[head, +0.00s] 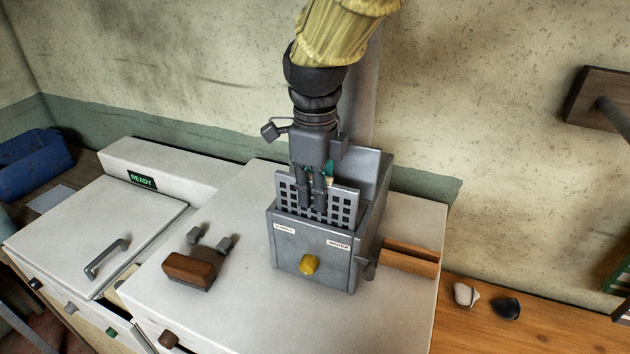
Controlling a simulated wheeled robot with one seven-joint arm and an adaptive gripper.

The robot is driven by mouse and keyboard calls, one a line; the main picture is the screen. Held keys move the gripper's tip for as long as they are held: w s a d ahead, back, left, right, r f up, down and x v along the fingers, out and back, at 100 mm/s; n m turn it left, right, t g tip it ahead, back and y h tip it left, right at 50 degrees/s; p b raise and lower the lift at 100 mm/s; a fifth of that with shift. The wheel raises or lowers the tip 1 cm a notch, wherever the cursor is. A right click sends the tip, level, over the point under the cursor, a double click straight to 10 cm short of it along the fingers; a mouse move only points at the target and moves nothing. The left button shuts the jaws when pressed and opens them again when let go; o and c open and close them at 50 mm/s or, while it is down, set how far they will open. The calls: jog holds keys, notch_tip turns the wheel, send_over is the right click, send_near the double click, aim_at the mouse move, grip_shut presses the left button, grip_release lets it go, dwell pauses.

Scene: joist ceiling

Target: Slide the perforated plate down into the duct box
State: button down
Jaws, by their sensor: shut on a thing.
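The perforated plate (345,206) is a grey metal sheet with rows of square holes. It stands upright in the open top of the duct box (290,250), with its upper part showing above the front rim and its lower edge hidden inside. The duct box is grey metal, with two small white labels and a yellow knob (309,264) on its front. My gripper (319,203) points down from above and is shut on the plate, its fingers in front of the holes. A small teal patch shows between the fingers and the plate.
The box stands on a white cabinet top. A brown-handled block (190,270) lies left of it, and a wooden slotted piece (411,257) sits to the right. Two stones (466,294) lie on the wooden counter. A wall pipe rises behind.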

jog(key=shift+f+b, duration=0.45)
jog(key=shift+f, duration=1)
jog(key=c, duration=1.5)
grip_release()
jog(key=shift+o, duration=0.2)
notch_tip(320, 180, up, 9)
jog(key=p, duration=0.3)
jog(key=shift+f, duration=0.2)
jog(key=shift+f+b, duration=0.35)
jog(key=shift+b, duration=0.9)
